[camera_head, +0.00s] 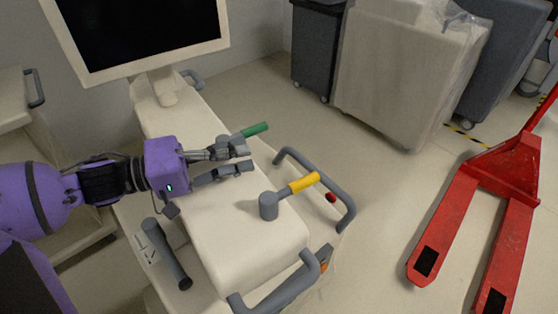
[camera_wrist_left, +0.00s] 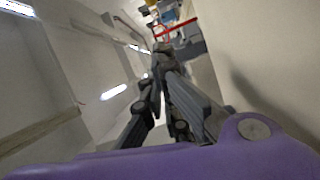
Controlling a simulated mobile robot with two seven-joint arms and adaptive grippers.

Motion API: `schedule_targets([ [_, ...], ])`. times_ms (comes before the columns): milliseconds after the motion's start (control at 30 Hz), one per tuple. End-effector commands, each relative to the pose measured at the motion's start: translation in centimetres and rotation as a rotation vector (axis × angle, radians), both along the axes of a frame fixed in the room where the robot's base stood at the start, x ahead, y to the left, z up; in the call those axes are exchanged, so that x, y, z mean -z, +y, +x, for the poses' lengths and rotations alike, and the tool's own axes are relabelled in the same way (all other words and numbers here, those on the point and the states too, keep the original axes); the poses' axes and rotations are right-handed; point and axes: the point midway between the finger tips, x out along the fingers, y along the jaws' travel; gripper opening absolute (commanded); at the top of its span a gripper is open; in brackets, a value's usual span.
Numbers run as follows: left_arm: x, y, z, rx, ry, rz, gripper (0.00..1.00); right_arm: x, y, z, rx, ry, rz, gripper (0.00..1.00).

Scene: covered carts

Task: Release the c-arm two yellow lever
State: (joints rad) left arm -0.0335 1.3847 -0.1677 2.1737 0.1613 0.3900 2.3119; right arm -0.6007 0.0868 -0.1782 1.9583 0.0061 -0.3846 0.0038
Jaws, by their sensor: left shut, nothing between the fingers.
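The yellow lever (camera_head: 304,183) sticks out from a grey round post (camera_head: 268,206) on the white cart top (camera_head: 230,220). It points right and slightly up in the head view. My left gripper (camera_head: 250,157) is above the cart, up and left of the yellow lever and apart from it. It is shut with nothing held, and its fingers also show in the wrist view (camera_wrist_left: 163,52). A green lever (camera_head: 255,130) lies just beyond the gripper, its base partly hidden by the fingers. The yellow lever cannot be made out in the wrist view.
A monitor (camera_head: 140,35) stands at the cart's far end. Grey handles (camera_head: 345,205) edge the cart on the right and front (camera_head: 285,290). A red pallet jack (camera_head: 450,215) and covered carts (camera_head: 405,75) stand to the right. Floor between is clear.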

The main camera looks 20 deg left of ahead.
Motion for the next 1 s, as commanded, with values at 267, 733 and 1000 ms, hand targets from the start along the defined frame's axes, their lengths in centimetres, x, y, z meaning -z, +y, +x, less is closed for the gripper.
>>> schedule_targets([
  [267,0.2,-3.9,2.6,0.003,-0.002,-0.003,0.0,-0.1,0.0,1.1,0.008,-0.024,0.001,0.4],
  [733,0.9,-7.9,0.9,0.001,-0.003,-0.001,0.0,-0.5,-0.1,0.9,0.0,-0.019,-0.002,0.4],
  [1000,1.0,-8.0,0.8,0.001,-0.002,0.0,0.0,0.0,0.0,0.3,-0.008,-0.005,-0.003,0.4],
])
